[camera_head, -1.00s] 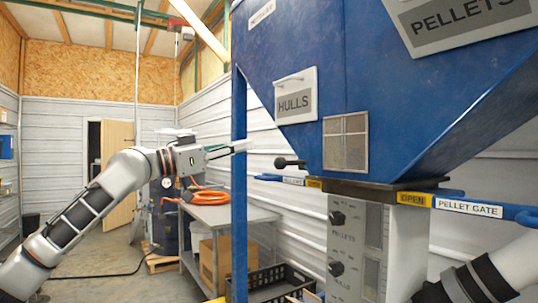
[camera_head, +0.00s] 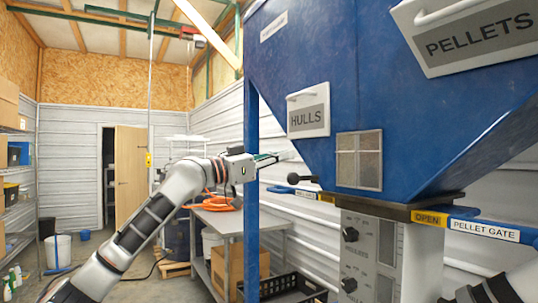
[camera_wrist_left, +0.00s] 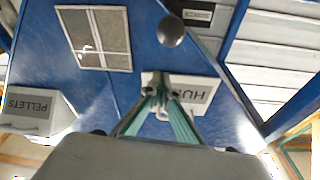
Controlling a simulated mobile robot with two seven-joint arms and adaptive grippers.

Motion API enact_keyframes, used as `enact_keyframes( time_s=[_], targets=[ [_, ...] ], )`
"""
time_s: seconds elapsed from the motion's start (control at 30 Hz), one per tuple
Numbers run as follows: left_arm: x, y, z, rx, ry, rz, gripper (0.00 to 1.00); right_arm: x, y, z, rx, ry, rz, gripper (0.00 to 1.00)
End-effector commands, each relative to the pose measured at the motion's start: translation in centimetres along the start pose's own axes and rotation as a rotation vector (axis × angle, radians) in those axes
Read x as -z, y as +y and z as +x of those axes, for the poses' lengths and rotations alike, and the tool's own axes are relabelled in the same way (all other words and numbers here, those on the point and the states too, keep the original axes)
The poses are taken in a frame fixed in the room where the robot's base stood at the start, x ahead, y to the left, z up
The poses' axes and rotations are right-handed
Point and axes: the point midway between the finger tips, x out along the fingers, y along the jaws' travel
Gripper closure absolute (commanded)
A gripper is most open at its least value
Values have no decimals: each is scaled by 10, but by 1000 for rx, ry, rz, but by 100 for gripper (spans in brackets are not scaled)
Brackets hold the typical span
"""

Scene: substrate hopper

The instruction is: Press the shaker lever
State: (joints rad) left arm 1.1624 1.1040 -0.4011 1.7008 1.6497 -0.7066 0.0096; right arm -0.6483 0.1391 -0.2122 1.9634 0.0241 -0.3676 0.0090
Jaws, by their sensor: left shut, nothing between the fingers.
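The lever with a round black knob (camera_head: 293,178) sticks out to the left from the hopper's lower front, below the HULLS label. In the left wrist view the knob (camera_wrist_left: 171,31) appears as a dark ball at the top, beyond my fingertips. My left gripper (camera_head: 285,155) is shut and empty, just above and left of the knob, apparently apart from it. In the left wrist view my gripper's fingertips (camera_wrist_left: 160,88) meet in front of the HULLS label. My right gripper is out of view; only part of my right arm shows at the lower right.
The blue hopper (camera_head: 400,130) has a mesh window (camera_head: 359,160) and a PELLETS panel (camera_head: 475,35). A blue post (camera_head: 251,200) stands behind my left wrist. A blue PELLET GATE bar (camera_head: 485,230) runs right. A metal table (camera_head: 225,218) holds an orange hose.

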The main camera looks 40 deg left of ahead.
Motion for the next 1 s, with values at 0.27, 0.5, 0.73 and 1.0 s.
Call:
enact_keyframes(
  time_s=[0.27, 0.5, 0.73, 1.0],
  targets=[
    [-26, 0, 8, 1, -5, 1, 100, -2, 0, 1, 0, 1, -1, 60],
    [-39, 0, 3, 1, -3, 1, 100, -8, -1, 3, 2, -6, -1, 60],
    [-38, 0, 2, 1, -1, 1, 100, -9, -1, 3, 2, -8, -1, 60],
    [-46, 1, 1, 3, 21, 2, 100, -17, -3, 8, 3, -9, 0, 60]
  ],
)
